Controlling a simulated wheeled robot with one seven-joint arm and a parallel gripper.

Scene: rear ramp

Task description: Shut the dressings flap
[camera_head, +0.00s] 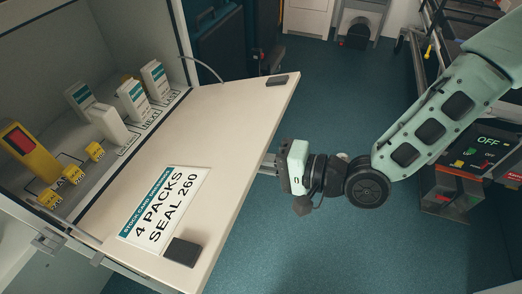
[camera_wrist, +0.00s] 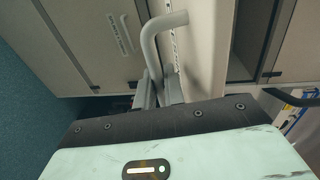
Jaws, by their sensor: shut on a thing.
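The dressings flap (camera_head: 215,130) is a cream panel that hangs open, tilted out from its compartment. It has a label reading "4 PACKS SEAL 260" (camera_head: 163,211) and two dark pads near its outer corners. My gripper (camera_head: 268,164) is at the flap's outer edge, on the right. In the wrist view, a grey bent bar handle (camera_wrist: 160,32) stands on the flap (camera_wrist: 202,48), and my gripper's fingers (camera_wrist: 157,92) are shut on it. The exact grip is partly hidden by my gripper's body.
The open compartment (camera_head: 110,48) holds several white packs (camera_head: 133,103), a yellow device (camera_head: 30,150) and small yellow tags. A dark equipment unit with an "OFF" panel (camera_head: 487,142) stands at the right, near my arm. The blue floor (camera_head: 330,95) beyond the flap is mostly clear.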

